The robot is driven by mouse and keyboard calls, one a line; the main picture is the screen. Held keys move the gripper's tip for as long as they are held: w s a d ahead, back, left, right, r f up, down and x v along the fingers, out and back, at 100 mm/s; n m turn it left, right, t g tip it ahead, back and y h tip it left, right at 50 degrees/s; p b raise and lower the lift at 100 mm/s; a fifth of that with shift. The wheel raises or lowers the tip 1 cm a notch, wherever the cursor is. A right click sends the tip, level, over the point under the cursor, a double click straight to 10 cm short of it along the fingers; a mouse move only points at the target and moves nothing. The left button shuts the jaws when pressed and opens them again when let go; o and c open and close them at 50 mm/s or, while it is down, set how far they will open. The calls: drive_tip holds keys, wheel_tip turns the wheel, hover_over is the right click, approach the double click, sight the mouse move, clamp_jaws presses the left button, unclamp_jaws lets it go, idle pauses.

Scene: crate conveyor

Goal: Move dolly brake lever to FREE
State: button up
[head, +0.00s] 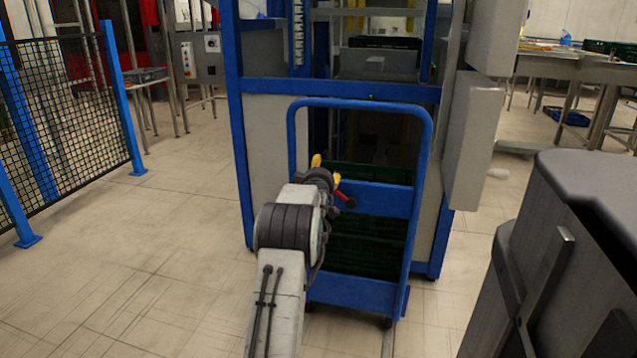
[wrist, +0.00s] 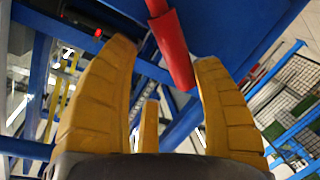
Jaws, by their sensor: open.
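The blue dolly (head: 358,288) stands upright in front of the blue-framed machine, with dark green crates behind its panels. The brake lever (head: 345,199) is a small red handle on the dolly's left side, and its FREE mark cannot be read. In the wrist view the red lever (wrist: 174,50) hangs from the top, its end in the gap between my yellow fingers. My gripper (head: 327,170) is open at the dolly's left upright, just beside the lever. In the wrist view my gripper (wrist: 165,57) has its fingers spread. The lever lies close to the right finger; I cannot tell whether they touch.
A black mesh fence (head: 65,120) with blue posts stands at the left. A grey control box (head: 200,58) is behind it. Steel tables (head: 575,68) are at the back right. A dark grey body (head: 590,260) fills the lower right. The floor left of the dolly is clear.

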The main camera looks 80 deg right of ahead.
drive_tip(key=v, duration=1.1)
drive_tip(key=shift+w+a, duration=0.1)
idle(0.7)
